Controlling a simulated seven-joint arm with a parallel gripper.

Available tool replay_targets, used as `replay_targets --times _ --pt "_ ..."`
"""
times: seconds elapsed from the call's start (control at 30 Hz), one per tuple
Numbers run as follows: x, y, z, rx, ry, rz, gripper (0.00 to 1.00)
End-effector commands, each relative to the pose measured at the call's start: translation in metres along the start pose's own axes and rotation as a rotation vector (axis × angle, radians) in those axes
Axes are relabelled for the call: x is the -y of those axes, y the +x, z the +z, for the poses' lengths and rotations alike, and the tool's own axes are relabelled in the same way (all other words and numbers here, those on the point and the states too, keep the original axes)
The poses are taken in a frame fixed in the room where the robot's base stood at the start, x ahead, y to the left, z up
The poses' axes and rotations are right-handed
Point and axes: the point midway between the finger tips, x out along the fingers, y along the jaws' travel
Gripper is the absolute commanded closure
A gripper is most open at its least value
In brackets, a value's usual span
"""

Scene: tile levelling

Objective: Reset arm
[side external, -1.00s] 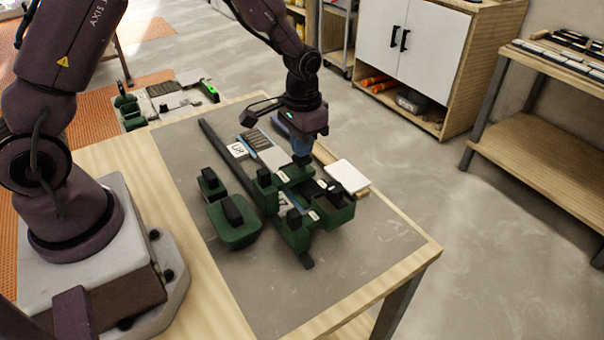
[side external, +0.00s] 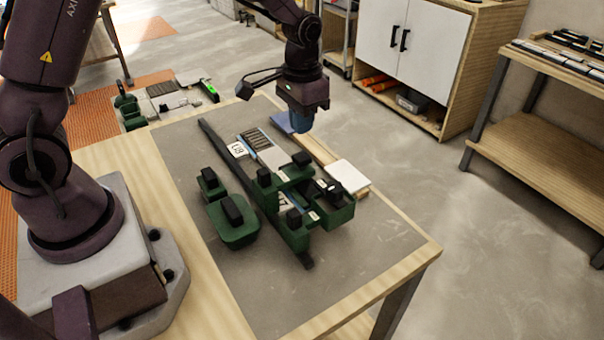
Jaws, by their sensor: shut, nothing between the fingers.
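My gripper (side external: 300,117) hangs fingers-down above the far right part of the work table (side external: 385,258). It is shut and empty, raised clear of the things below it. Below and to its left are green fixtures with black knobs (side external: 315,198) set around a tile row. A white and dark slotted piece (side external: 262,145) lies at the far end of the row. A long dark bar (side external: 225,160) runs along the left of the row.
Two green blocks with black handles (side external: 233,222) stand left of the bar. A white tile (side external: 348,175) lies on a wooden board at the right edge. The near part of the mat is clear. A white cabinet (side external: 425,50) and wooden shelf (side external: 545,135) stand beyond the table.

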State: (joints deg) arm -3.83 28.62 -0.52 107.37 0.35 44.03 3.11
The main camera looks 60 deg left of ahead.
Motion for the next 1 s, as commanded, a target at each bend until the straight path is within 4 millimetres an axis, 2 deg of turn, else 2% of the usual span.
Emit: replay_targets --times 0.07,0.17,0.37,0.6,0.8,1.0 --pt "0.000 0.001 0.003 0.013 -0.006 0.001 1.00" --pt "-0.001 0.003 0.022 0.058 -0.014 0.003 1.00" --pt "-0.007 -0.047 0.064 0.014 -0.024 -0.001 1.00" --pt "-0.014 -0.110 0.124 -0.128 -0.024 -0.004 1.00" --pt "-0.019 -0.144 0.170 -0.281 -0.017 -0.003 1.00" --pt "-0.022 -0.165 0.195 -0.424 -0.006 -0.001 1.00"
